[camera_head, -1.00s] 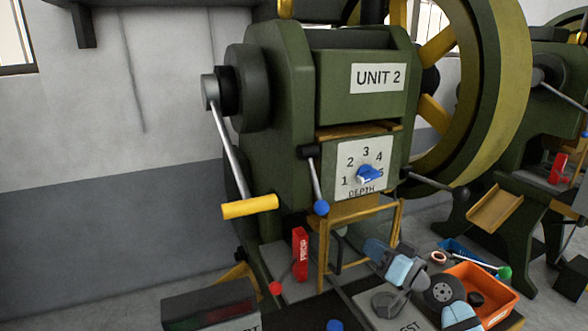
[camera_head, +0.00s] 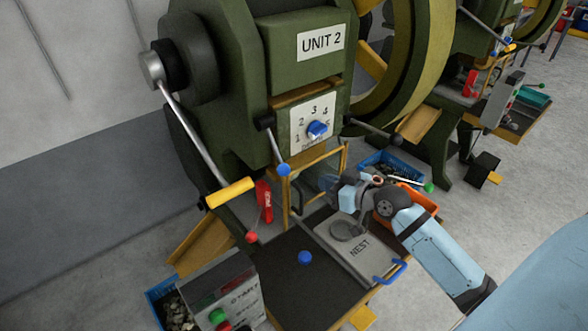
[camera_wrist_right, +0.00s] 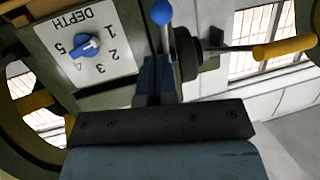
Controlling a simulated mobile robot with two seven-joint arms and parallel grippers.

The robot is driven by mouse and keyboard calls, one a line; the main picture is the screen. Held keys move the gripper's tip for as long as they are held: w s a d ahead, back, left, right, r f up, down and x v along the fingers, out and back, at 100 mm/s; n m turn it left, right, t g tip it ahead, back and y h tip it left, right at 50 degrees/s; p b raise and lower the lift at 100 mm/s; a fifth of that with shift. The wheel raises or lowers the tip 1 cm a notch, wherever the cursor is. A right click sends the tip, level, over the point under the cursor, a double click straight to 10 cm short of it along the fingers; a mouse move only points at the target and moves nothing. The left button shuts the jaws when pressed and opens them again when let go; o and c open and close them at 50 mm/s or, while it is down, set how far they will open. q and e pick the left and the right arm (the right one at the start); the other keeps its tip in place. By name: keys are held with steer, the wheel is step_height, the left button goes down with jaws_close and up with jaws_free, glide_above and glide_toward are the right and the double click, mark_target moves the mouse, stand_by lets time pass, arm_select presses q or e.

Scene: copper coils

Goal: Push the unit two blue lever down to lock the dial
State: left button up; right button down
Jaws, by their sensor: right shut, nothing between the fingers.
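The unit two lever is a thin rod with a blue ball (camera_head: 284,170), hanging down and slightly right from a black pivot left of the dial plate. The white DEPTH dial plate (camera_head: 297,143) carries a blue knob (camera_head: 317,129); its exact setting is unclear. My right gripper (camera_head: 328,183) is shut and empty, to the right of the ball, by the yellow guard frame. In the wrist view the ball (camera_wrist_right: 161,12) shows just beyond my shut fingers (camera_wrist_right: 155,75), which hide part of the lever. Contact cannot be told. My left gripper is not in view.
A yellow-handled crank (camera_head: 230,193) and a red PROP piece (camera_head: 264,197) are left of the guard. The NEST plate (camera_head: 352,255) with a blue handle lies below my right arm. An orange bin (camera_head: 428,203) and blue bin (camera_head: 393,160) stand to the right.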

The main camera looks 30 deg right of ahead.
mark_target(289, 172)
steer(key=p+x, duration=0.2)
steer(key=x, duration=0.8)
steer(key=shift+w, duration=0.1)
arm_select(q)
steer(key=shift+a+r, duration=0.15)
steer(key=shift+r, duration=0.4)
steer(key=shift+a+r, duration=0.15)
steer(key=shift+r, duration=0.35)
arm_select(e)
steer(key=shift+f+b, duration=0.25)
steer(key=shift+b, duration=0.2)
arm_select(q)
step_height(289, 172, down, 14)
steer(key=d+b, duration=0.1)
steer(key=b, duration=1.4)
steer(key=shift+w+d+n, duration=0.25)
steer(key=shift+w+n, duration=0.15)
arm_select(e)
steer(key=w+f+t+y, duration=0.1)
steer(key=w+f+t, duration=0.2)
steer(key=w, duration=0.2)
steer(key=shift+w+a+f+n+t, duration=0.25)
steer(key=shift+w+f+n+t, duration=0.05)
steer(key=shift+w+n+t, duration=0.1)
